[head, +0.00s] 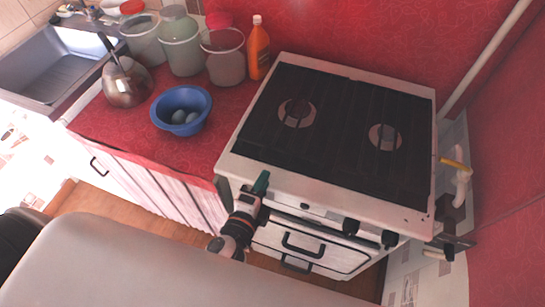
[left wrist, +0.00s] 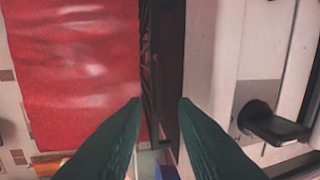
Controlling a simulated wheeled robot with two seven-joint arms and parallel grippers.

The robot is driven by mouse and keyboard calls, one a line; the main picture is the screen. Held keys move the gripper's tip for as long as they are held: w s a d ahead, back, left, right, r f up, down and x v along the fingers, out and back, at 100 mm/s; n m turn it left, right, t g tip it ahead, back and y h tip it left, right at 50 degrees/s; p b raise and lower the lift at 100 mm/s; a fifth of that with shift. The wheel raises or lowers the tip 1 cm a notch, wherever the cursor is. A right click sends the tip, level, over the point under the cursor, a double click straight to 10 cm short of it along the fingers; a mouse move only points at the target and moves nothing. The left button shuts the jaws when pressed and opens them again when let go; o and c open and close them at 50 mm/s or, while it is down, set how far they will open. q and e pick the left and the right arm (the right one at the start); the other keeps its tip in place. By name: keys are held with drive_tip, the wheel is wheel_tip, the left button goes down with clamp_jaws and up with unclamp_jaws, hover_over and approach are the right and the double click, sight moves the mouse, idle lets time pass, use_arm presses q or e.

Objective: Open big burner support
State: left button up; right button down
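The white stove (head: 228,165) carries dark burner supports on top. The left support (head: 265,135) lies flat around the larger burner (head: 297,112). The right support (head: 405,175) lies flat around the smaller burner (head: 385,137). My left gripper (head: 256,187) is at the stove's front left corner, below and in front of the left support. In the left wrist view its green fingers (left wrist: 160,101) are apart with nothing held between them. Beyond them is a dark strip between red oilcloth and the white stove. My right gripper is not in view.
A blue bowl (head: 182,109), a kettle (head: 126,83), buckets (head: 226,65) and an orange bottle (head: 258,48) stand on the red counter (head: 120,125) left of the stove. Black knobs (head: 352,227) project from the stove front. A pipe with a yellow handle (head: 453,163) is at the right.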

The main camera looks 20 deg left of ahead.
sight(274, 161)
use_arm(q)
drive_tip(key=p+x, duration=0.1)
drive_tip(key=x, duration=0.7)
drive_tip(key=shift+w, duration=0.2)
clamp_jaws()
